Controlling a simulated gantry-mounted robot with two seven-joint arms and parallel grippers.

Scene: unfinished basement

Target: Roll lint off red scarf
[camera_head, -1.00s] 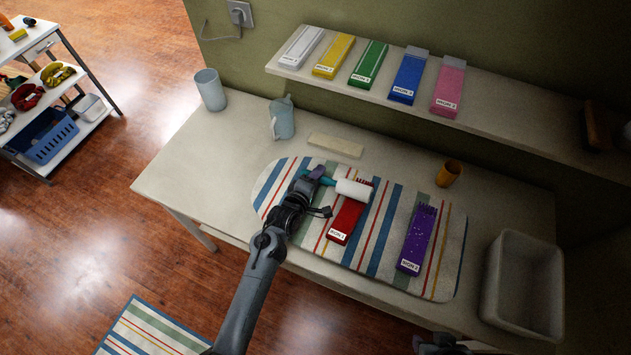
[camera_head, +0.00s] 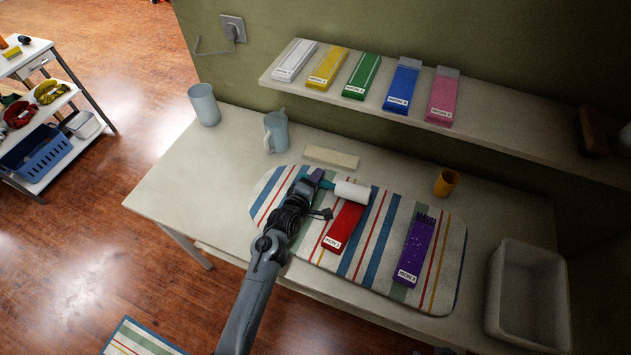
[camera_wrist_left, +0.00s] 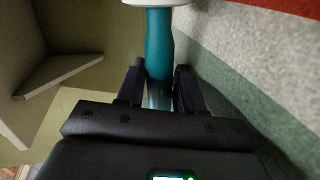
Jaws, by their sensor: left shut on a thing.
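The red scarf (camera_head: 341,232) lies folded on the striped mat (camera_head: 385,228), with a white label at its near end. My left gripper (camera_head: 315,180) is shut on the teal handle of the lint roller (camera_head: 351,191), at the scarf's far-left side. The roller's white head lies across the far end of the scarf; I cannot tell whether it touches. In the left wrist view the teal handle (camera_wrist_left: 159,45) sits between the two fingers (camera_wrist_left: 159,88). The lint on the red scarf is too small to make out. My right gripper is not seen clearly.
A purple scarf (camera_head: 416,250) with pale specks lies on the mat to the right. Behind stand a cream block (camera_head: 331,157), a pitcher (camera_head: 277,132), a cup (camera_head: 204,105) and an orange cup (camera_head: 446,183). A white bin (camera_head: 528,295) is at right. The shelf (camera_head: 480,125) holds several folded scarves.

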